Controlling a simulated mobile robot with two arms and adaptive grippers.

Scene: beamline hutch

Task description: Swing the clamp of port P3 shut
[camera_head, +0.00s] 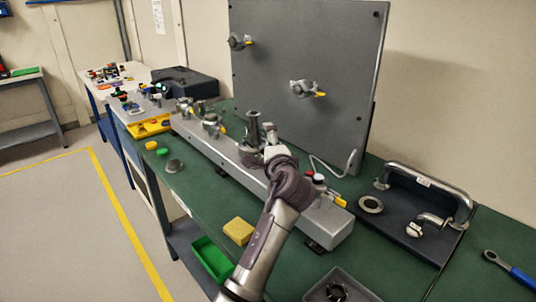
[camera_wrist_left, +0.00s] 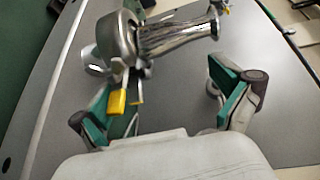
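My left gripper (camera_head: 268,140) is over the long grey box, beside an upright metal fitting (camera_head: 254,128) with a flared body. In the left wrist view its green-padded fingers (camera_wrist_left: 172,100) are spread apart, with nothing held between them. Just beyond them is a shiny metal fitting (camera_wrist_left: 175,38) with a round ring at its left end. A clamp tab with a yellow end (camera_wrist_left: 117,103) hangs from it close to the left-hand finger; touching or apart, I cannot tell. I can read no port label, so I cannot confirm which port is P3. My right gripper is not in view.
The long grey box (camera_head: 325,222) runs along the green bench (camera_head: 200,190). A grey upright panel (camera_head: 310,50) behind it carries two clamped fittings. A yellow block (camera_head: 238,231), a dark tray (camera_head: 355,287) and a handled dark plate (camera_head: 395,225) are nearby.

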